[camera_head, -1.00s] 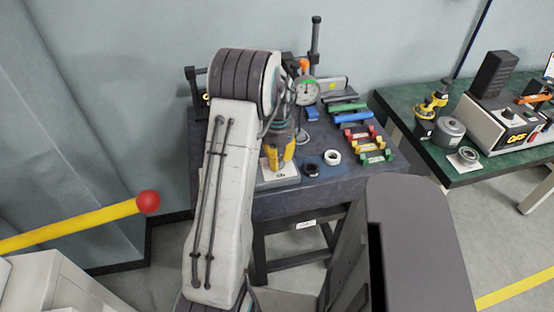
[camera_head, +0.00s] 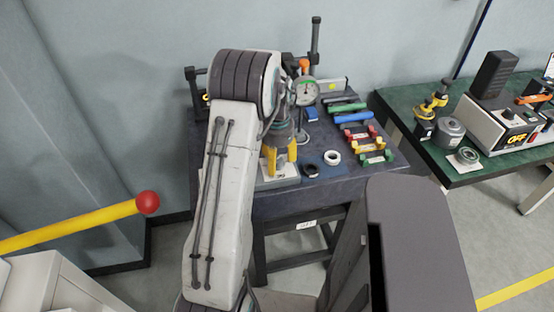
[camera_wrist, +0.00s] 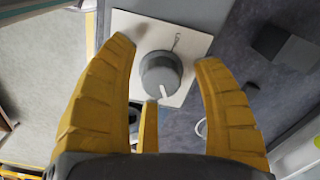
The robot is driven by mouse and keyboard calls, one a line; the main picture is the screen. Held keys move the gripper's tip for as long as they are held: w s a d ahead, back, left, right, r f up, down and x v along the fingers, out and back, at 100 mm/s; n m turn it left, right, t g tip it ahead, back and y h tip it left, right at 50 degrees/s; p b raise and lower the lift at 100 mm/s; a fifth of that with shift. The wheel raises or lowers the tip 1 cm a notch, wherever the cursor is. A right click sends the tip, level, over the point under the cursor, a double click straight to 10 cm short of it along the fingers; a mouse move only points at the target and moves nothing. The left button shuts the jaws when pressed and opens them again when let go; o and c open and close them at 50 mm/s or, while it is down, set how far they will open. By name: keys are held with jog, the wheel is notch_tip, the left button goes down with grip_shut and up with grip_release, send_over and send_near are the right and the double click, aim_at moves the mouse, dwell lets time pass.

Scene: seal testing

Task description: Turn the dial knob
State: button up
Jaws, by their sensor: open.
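The dial knob (camera_wrist: 160,72) is a round grey knob with a white pointer line, on a pale square plate (camera_wrist: 195,44). In the wrist view the pointer line faces the bottom of the picture, and a small dark mark is on the plate above the knob. My gripper (camera_wrist: 165,56) has yellow fingers, spread open on both sides of the knob with gaps visible; a third finger shows below it. In the head view my gripper (camera_head: 280,160) points down over the plate (camera_head: 283,182) at the dark table's front edge. There the fingers largely hide the knob.
On the dark table (camera_head: 235,195), a black ring (camera_head: 311,170) and a white ring (camera_head: 332,157) lie right of the plate. A dial gauge on a stand (camera_head: 306,92) is behind, with coloured parts to the right. A green table (camera_head: 470,172) stands further right.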

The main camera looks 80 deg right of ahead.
aim_at(278, 159)
notch_tip(278, 159, up, 12)
dwell(0.8)
jog(key=shift+s, duration=0.1)
dwell(0.7)
